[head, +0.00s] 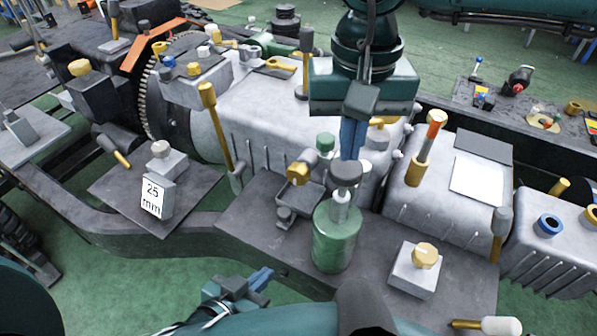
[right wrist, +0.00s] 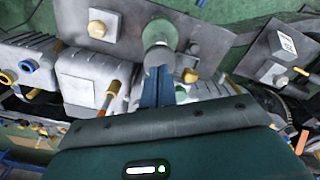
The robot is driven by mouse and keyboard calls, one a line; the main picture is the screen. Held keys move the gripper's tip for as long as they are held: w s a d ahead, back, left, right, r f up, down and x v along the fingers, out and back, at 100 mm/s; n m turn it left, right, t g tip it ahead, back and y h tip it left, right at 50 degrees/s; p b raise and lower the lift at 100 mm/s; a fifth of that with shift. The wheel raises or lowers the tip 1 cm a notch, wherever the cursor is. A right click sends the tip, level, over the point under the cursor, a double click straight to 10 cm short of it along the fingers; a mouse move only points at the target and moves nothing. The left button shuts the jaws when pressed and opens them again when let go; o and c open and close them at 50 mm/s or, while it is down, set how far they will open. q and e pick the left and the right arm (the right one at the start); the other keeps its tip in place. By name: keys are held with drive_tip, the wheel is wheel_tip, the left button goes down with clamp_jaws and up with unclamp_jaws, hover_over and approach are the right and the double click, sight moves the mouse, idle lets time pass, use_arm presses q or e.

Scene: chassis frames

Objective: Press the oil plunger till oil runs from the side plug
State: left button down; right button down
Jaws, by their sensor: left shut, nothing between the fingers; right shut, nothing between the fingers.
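The oil can (head: 335,240) is a translucent green cylinder standing upright on the dark plate in the head view. Its plunger has a grey round cap (head: 345,173) on a pale stem. My right gripper (head: 350,154) points down from above, blue fingers shut, tips at the cap; I cannot tell whether they touch it. The right wrist view also shows the cap (right wrist: 158,53) just past the fingertips. A brass plug (head: 298,171), perhaps the side plug, sits above a small grey tray (head: 301,196); I see no oil there. My left gripper (head: 264,278) is low in front, shut and empty.
A block with a brass knob (head: 414,270) stands right of the can. A block marked 25 mm (head: 155,197) is at left. Grey housings with upright brass-tipped levers (head: 215,125) crowd behind. Green floor (head: 110,265) is clear at lower left.

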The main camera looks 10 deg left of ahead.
sight(347, 166)
idle(0.3)
drive_tip(key=shift+f, duration=0.2)
drive_tip(key=shift+f+b, duration=1.65)
drive_tip(key=shift+f, duration=0.25)
drive_tip(key=shift+r, duration=0.2)
drive_tip(key=shift+r+p, duration=2.7)
drive_tip(key=shift+r, duration=1.05)
